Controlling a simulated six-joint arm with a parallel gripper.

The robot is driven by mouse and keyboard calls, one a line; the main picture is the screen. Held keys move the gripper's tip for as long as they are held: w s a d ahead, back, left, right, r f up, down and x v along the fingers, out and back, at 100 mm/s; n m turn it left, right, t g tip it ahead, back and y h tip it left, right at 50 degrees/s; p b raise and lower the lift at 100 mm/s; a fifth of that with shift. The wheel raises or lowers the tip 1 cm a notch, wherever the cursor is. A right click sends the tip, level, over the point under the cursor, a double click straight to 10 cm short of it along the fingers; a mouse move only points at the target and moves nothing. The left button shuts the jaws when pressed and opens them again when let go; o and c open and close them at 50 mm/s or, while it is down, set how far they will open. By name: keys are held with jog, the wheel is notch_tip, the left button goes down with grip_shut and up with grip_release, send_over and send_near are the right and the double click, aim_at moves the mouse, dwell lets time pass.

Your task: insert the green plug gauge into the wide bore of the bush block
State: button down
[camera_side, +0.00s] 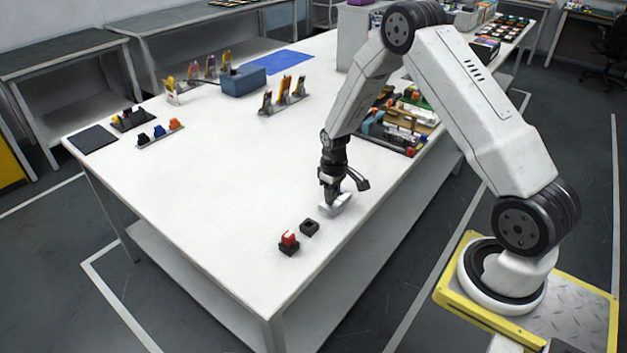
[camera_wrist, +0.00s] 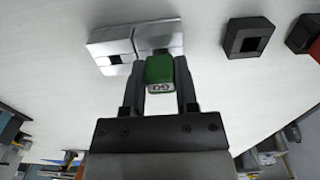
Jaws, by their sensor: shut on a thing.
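The bush block is a silver-grey block (camera_wrist: 108,44) made of two parts side by side. In the side view the block (camera_side: 341,204) lies directly below my gripper (camera_side: 330,190). My gripper (camera_wrist: 160,70) is shut on the green plug gauge (camera_wrist: 160,74), with a finger on each side. The plug overlaps the near edge of the block's right part in the wrist view. I cannot tell whether it touches the block or hangs above it.
An empty black square holder (camera_side: 309,228) stands near the block, at right in the wrist view (camera_wrist: 233,48). Beside it a black holder (camera_side: 289,249) carries a red piece (camera_side: 289,238). A tray of mixed parts (camera_side: 405,122) lies behind my arm. The table's left middle is clear.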

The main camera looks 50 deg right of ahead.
jog(key=shift+f, duration=0.65)
jog(key=shift+c, duration=1.5)
grip_release()
jog(key=shift+r, duration=0.15)
jog(key=shift+r, duration=3.75)
